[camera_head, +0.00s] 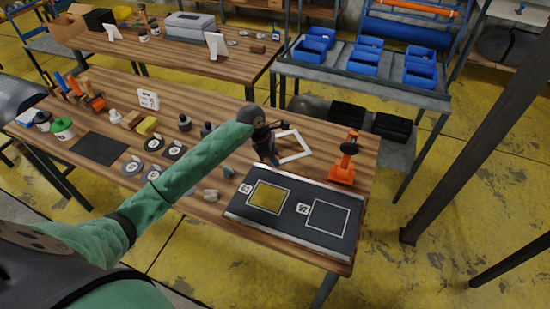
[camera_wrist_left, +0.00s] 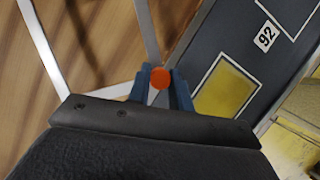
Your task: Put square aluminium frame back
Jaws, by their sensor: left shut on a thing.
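The square aluminium frame (camera_head: 296,147) is a thin, pale, open square above the wooden workbench's right half, behind the dark board. My left gripper (camera_head: 272,152) is at its left side and shut on it. In the left wrist view, the frame's pale bars (camera_wrist_left: 147,28) run to my left gripper's blue-grey fingers (camera_wrist_left: 160,88); a round orange-red spot shows between them. The dark board (camera_head: 286,228) bears two outlined squares, the left one yellow inside and the right one dark. The board also shows in the left wrist view (camera_wrist_left: 222,38). My right gripper is not in view.
An orange stand with a black top (camera_head: 343,165) stands right of the frame, behind the board. Several small bottles, discs and blocks lie on the bench's left and middle. Blue bins (camera_head: 363,62) fill a grey table behind. A dark post (camera_head: 470,140) rises at right.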

